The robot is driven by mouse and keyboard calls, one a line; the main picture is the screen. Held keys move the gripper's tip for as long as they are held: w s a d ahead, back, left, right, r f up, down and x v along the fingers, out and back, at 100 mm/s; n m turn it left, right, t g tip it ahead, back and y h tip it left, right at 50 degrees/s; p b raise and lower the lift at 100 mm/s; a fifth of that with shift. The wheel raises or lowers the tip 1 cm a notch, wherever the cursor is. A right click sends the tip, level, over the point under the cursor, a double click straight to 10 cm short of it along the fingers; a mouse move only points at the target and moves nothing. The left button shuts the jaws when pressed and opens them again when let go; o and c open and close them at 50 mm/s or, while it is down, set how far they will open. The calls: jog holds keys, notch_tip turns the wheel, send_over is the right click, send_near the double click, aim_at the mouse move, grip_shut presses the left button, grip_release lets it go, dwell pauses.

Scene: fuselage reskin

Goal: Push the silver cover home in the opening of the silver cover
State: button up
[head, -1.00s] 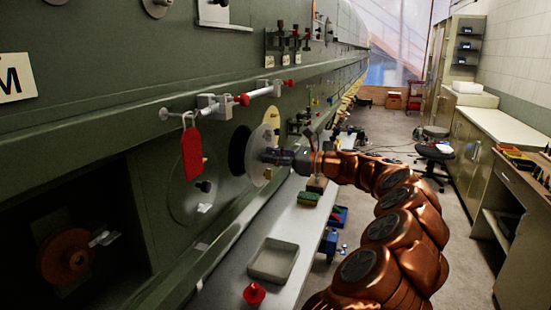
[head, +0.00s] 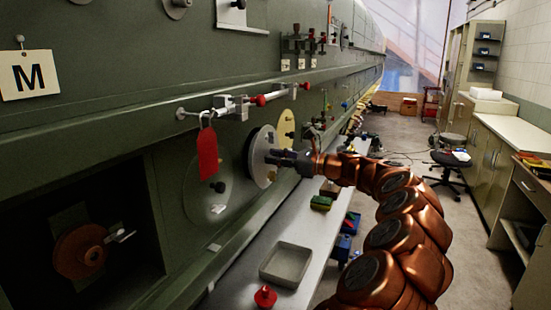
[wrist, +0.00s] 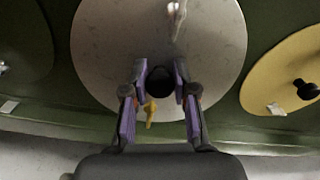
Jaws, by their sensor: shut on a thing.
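The silver cover (head: 261,160) is a round, pale grey disc against the green fuselage wall, roughly upright. My gripper (head: 283,158) is at its face and shut on its dark knob. In the wrist view the silver cover (wrist: 110,45) fills the middle, and the dark knob (wrist: 160,80) sits between the fingers of my gripper (wrist: 160,88). The opening is hidden behind the cover.
A yellow cover (head: 286,124) is beyond it, and a green round cover (head: 197,180) is on the near side. A red tag (head: 207,155) hangs from a silver rod (head: 235,104) nearby. A grey tray (head: 286,264) and a red knob (head: 265,297) are on the bench below.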

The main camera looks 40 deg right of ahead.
aim_at(265, 154)
grip_shut()
jog(key=shift+r+t, duration=0.2)
jog(key=shift+t, duration=0.1)
jog(key=shift+r, duration=0.1)
dwell(0.6)
jog(key=shift+p+x, duration=0.95)
jog(key=shift+x, duration=0.75)
dwell(0.9)
jog(key=o, duration=1)
grip_release()
jog(key=shift+a, duration=0.1)
jog(key=shift+s+f, duration=0.1)
jog(key=shift+f, duration=0.15)
jog(key=v, duration=0.4)
jog(key=shift+s+d+p, duration=0.3)
jog(key=shift+p, duration=0.1)
